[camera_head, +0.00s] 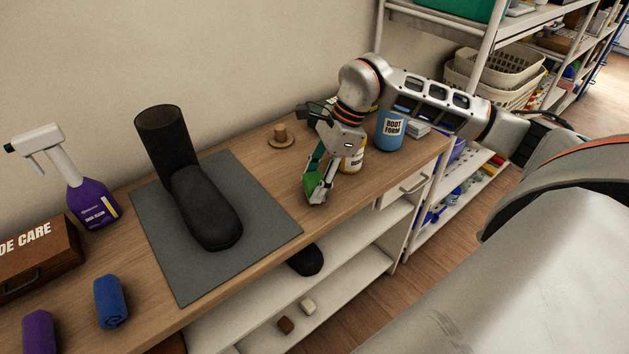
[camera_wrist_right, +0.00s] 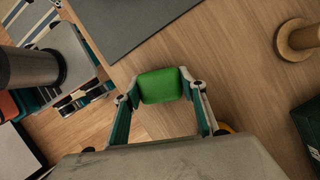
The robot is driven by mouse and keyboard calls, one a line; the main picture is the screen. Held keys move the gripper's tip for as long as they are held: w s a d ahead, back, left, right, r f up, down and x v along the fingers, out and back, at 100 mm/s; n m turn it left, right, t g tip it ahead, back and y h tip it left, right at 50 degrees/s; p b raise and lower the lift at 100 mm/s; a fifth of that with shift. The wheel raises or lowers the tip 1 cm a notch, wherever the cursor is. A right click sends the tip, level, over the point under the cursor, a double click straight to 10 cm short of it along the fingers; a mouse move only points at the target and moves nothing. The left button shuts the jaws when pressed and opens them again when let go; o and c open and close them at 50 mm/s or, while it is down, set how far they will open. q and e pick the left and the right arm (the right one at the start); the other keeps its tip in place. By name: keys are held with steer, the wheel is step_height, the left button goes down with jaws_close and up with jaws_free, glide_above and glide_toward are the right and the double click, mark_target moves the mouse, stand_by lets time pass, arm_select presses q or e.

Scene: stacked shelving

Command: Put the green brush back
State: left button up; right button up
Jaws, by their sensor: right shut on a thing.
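The green brush (camera_head: 314,184) is between the fingers of my right gripper (camera_head: 318,190), at the front part of the wooden table, right of the grey mat. In the right wrist view the green brush (camera_wrist_right: 161,86) shows as a rounded green block. The right gripper (camera_wrist_right: 160,90) is shut on it, one finger on each side. The brush's underside is hidden, so I cannot tell whether it touches the table. My left gripper is not in view.
A black boot (camera_head: 205,205) stands on the grey mat (camera_head: 262,215). A wooden knob piece (camera_head: 281,138), a blue boot form can (camera_head: 391,128) and a yellow-white container (camera_head: 354,158) stand near the right arm. A purple spray bottle (camera_head: 90,200) and rolled cloths (camera_head: 110,302) are at left.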

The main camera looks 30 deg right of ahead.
steer(key=o, duration=1.2)
steer(key=shift+f, duration=0.15)
steer(key=shift+d+r, duration=0.1)
steer(key=shift+r, duration=0.25)
steer(key=shift+p+v, duration=0.35)
steer(key=shift+v, duration=5.5)
